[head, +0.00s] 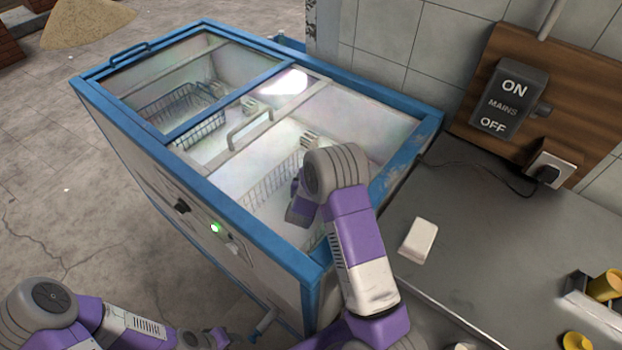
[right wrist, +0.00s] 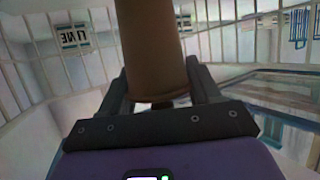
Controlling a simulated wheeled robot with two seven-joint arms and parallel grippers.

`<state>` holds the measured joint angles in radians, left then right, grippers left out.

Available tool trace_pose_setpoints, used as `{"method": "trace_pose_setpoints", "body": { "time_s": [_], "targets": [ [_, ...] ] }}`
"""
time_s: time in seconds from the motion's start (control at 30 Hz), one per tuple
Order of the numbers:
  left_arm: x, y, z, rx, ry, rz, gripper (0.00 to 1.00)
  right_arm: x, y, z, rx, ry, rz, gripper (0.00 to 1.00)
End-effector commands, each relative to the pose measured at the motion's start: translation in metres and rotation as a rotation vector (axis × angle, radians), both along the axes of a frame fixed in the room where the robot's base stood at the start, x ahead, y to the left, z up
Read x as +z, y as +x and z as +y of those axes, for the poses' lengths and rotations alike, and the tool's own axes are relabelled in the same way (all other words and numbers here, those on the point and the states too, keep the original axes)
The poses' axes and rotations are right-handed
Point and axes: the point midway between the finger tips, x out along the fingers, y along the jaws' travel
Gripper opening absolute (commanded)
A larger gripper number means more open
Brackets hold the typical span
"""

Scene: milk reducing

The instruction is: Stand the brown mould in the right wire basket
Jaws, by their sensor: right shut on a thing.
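The brown mould (right wrist: 150,42) stands between the fingers of my right gripper (right wrist: 158,85) in the right wrist view. The gripper is shut on it. The right wire basket (head: 258,203) is in the freezer's near-right compartment in the head view.
The blue-framed freezer (head: 247,205) has raised rims and a middle bar around the opening. A left wire basket (head: 200,128) sits in the other compartment. A metal counter (head: 470,240) with a white block (head: 418,240) lies right.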

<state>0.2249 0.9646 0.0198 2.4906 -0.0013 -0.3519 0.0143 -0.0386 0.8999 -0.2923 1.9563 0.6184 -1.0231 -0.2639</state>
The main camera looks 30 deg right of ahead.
Motion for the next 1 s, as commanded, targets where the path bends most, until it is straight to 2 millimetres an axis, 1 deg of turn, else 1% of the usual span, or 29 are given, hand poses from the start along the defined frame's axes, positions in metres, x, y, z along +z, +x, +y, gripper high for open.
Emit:
{"method": "trace_pose_setpoints", "body": {
  "time_s": [0.1,0.27,0.3,0.37,0.4,0.47,0.73,0.87,1.0],
  "targets": [
    [0.001,0.0,0.0,0.0,0.0,0.0,0.43,0.002,0.0,0.0,0.0,0.0,-0.002,0.12],
    [-0.004,0.0,0.0,0.0,0.0,0.0,0.43,-0.004,0.0,0.0,0.0,-0.001,-0.001,0.12],
    [-0.004,0.0,0.0,0.0,0.0,0.0,0.43,-0.004,0.0,0.0,0.0,0.0,0.0,0.65],
    [-0.004,0.0,0.0,0.0,0.0,0.0,0.43,-0.004,0.0,0.0,0.0,0.0,0.0,0.75],
    [-0.003,0.0,0.0,0.0,0.0,0.0,0.43,-0.003,0.0,0.0,0.0,0.0,0.0,0.81],
    [-0.003,0.0,0.0,0.0,0.0,0.0,0.43,-0.003,0.0,0.0,0.0,0.0,0.0,0.89],
    [-0.003,0.0,0.0,0.0,0.0,0.0,0.43,-0.003,0.0,0.0,0.0,0.0,0.0,0.89],
    [0.004,0.0,0.0,0.0,0.0,0.0,0.43,0.005,0.0,0.0,0.0,0.0,0.0,0.89],
    [0.01,0.0,0.0,0.0,0.0,0.0,0.43,0.013,-0.018,0.015,0.004,0.001,0.002,0.89]
  ]
}}
